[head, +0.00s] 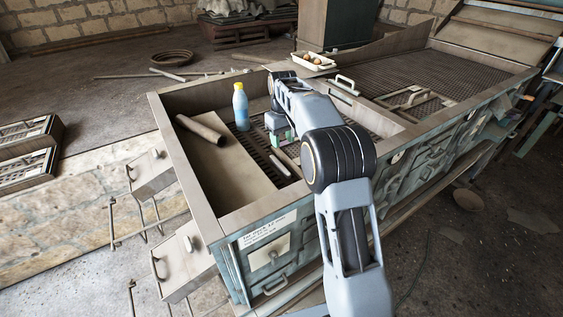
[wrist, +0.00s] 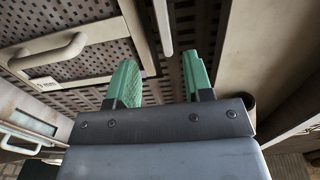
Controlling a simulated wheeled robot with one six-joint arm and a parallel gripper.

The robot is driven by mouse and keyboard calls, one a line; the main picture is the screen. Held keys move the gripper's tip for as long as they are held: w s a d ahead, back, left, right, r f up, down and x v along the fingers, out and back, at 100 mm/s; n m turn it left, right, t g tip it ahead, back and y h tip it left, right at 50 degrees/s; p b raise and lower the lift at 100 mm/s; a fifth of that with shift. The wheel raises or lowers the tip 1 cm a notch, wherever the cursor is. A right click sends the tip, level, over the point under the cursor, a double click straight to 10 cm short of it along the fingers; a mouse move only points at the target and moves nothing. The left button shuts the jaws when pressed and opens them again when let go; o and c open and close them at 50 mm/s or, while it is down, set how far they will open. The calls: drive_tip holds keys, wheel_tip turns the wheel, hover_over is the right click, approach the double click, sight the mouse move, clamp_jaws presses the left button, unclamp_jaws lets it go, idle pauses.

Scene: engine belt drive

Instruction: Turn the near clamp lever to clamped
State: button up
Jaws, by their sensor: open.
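My gripper (head: 279,138) is over the near bay of the long machine, with its green fingers apart. In the wrist view the open gripper (wrist: 160,62) has nothing between its fingers. A pale narrow bar (wrist: 163,25) lies ahead of the gap, apart from the fingers. In the head view a pale bar (head: 281,166) rests over the perforated floor just below the gripper. It may be the near clamp lever, but I cannot tell for sure. Whether it is clamped does not show.
A blue bottle (head: 241,108) with a yellow cap stands left of my gripper, beside a pipe (head: 200,129). A white tray (head: 313,66) with several brown items sits on the far rim. A panel handle (wrist: 48,51) shows at left. The bay's raised walls (head: 185,180) surround the gripper.

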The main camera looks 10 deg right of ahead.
sight(282, 166)
wheel_tip(282, 166, down, 12)
drive_tip(key=shift+a+r+p, duration=0.15)
drive_tip(key=shift+r+p, duration=0.1)
drive_tip(key=shift+p, duration=0.5)
drive_tip(key=shift+c, duration=0.4)
clamp_jaws()
